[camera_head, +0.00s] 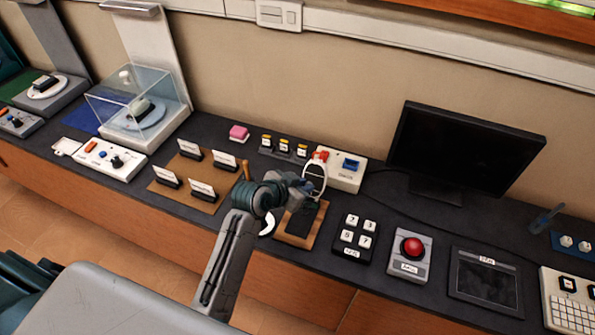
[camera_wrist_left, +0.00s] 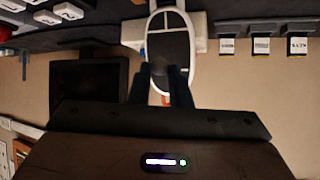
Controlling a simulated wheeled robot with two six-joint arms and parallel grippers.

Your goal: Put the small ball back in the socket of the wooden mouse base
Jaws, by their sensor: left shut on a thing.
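My left gripper (camera_head: 306,187) hangs over the counter, above the wooden base (camera_head: 285,238) with its dark top. A white-rimmed oval part (camera_head: 314,191) with dark panels stands up behind the base and fills the upper middle of the left wrist view (camera_wrist_left: 151,48). The fingers overlap its lower part there. My arm hides part of the base, and I cannot make out the socket. My right gripper is not in view.
A white box (camera_head: 347,180) with a blue button stands behind the base. A keypad (camera_head: 352,238) and a red button box (camera_head: 409,253) are to its right, and a monitor (camera_head: 462,150) stands behind them. A brown card board (camera_head: 188,200) lies left of my arm.

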